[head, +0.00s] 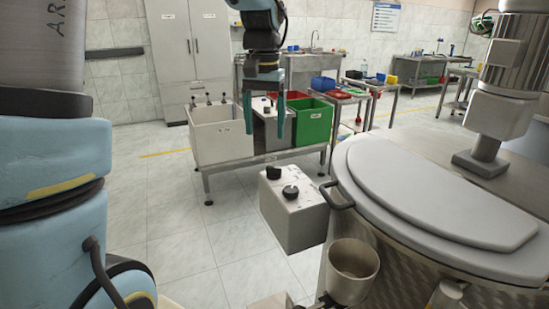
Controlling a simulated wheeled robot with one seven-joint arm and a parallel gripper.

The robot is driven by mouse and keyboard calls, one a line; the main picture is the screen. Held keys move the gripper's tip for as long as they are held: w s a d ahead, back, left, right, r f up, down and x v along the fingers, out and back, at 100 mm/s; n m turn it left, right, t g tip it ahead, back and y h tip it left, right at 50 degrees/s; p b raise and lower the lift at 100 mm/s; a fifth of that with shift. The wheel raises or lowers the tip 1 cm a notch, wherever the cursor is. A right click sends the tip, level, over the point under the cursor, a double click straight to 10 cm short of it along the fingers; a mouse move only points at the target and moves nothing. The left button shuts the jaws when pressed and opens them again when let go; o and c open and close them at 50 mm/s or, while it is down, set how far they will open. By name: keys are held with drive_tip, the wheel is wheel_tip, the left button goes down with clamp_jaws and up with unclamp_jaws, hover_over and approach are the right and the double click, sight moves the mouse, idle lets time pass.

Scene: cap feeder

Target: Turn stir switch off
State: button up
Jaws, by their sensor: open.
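A light grey control box (296,218) is mounted at the left side of the large round machine. Its top carries two dark switches: a black one (273,173) at the back left and a round knob (291,191) nearer the middle. I cannot read which is the stir switch, nor its setting. My gripper (264,130) points down above and behind the box in the picture, its two teal fingers apart and nothing between them. It looks clear of the switches.
The machine has a pale lid (440,190) with a dark handle (336,194); a metal cup (352,270) sits below it. Behind stands a low bench with a white bin (222,138) and a green bin (308,121). The tiled floor left of the box is clear.

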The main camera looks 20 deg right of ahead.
sight(273, 167)
drive_tip(key=f, duration=0.3)
drive_tip(key=d+f+p, duration=0.1)
drive_tip(key=f, duration=0.2)
drive_tip(key=d+f, duration=0.1)
drive_tip(key=f, duration=0.2)
drive_tip(key=shift+s+f, duration=0.35)
drive_tip(key=shift+f, duration=0.05)
clamp_jaws()
idle(0.4)
